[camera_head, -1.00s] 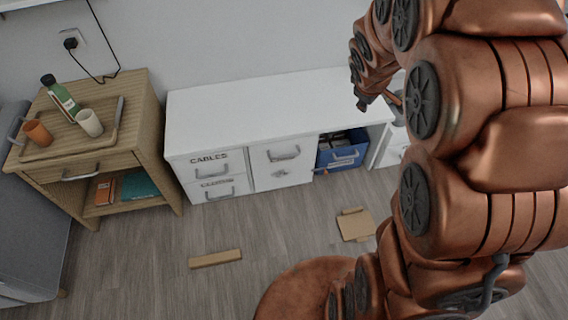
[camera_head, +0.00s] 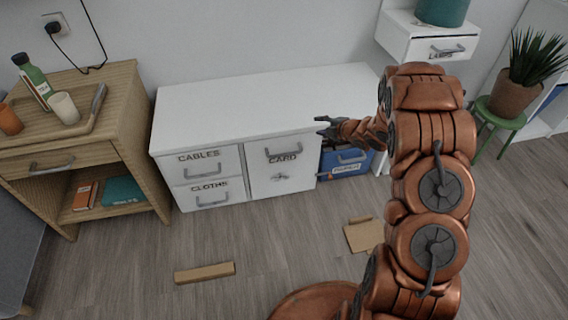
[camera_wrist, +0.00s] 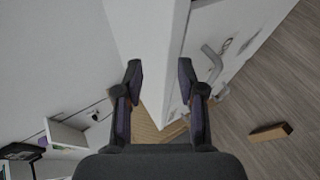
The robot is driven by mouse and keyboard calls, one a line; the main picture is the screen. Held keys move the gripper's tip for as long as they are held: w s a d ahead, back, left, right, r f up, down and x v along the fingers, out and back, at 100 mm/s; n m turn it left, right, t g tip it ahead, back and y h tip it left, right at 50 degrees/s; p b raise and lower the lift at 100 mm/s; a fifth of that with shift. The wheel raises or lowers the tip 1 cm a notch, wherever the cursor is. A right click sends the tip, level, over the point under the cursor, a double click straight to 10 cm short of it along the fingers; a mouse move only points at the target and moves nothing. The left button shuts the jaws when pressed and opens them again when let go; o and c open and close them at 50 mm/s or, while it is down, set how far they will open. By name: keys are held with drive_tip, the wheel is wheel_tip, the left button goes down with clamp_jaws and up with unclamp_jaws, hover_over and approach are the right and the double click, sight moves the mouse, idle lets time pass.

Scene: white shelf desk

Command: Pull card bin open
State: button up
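The card bin (camera_head: 262,175) is a white front marked CARD in the low white desk (camera_head: 235,100), with a grey handle (camera_head: 283,155) near its top. It looks closed, flush with the fronts beside it. My gripper (camera_head: 322,126) is open and empty, near the desk's front edge, to the right of the card bin and apart from its handle. In the wrist view, the two fingers (camera_wrist: 160,75) are spread over the desk's edge. A grey handle (camera_wrist: 211,65) shows just beyond the right finger; its label is not readable.
CABLES (camera_head: 203,162) and CLOTHS (camera_head: 212,193) drawers lie left of the card bin; a blue bin (camera_head: 342,164) lies right. Cardboard pieces lie on the floor (camera_head: 205,272) and (camera_head: 362,235). A wooden side table (camera_head: 125,85) stands left. A plant (camera_head: 520,75) stands on a green stool at right.

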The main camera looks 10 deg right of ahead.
drive_tip(key=s+a+f+n+y+b, duration=0.1)
drive_tip(key=a+f+n+y+b, duration=0.15)
drive_tip(key=f, duration=0.45)
drive_tip(key=n+y+b, duration=0.2)
drive_tip(key=y+b, duration=0.2)
drive_tip(key=y, duration=0.1)
approach(284, 154)
drive_tip(key=f+x, duration=0.1)
drive_tip(key=x, duration=0.2)
drive_tip(key=shift+w+r+b+x, duration=0.1)
drive_tip(key=shift+b+x, duration=0.3)
drive_tip(key=shift+x, duration=1.4)
drive_tip(key=shift+w+r+b+x, duration=0.1)
drive_tip(key=shift+b+x, duration=0.25)
drive_tip(key=shift+x, duration=1.5)
drive_tip(key=shift+d, duration=0.15)
clamp_jaws()
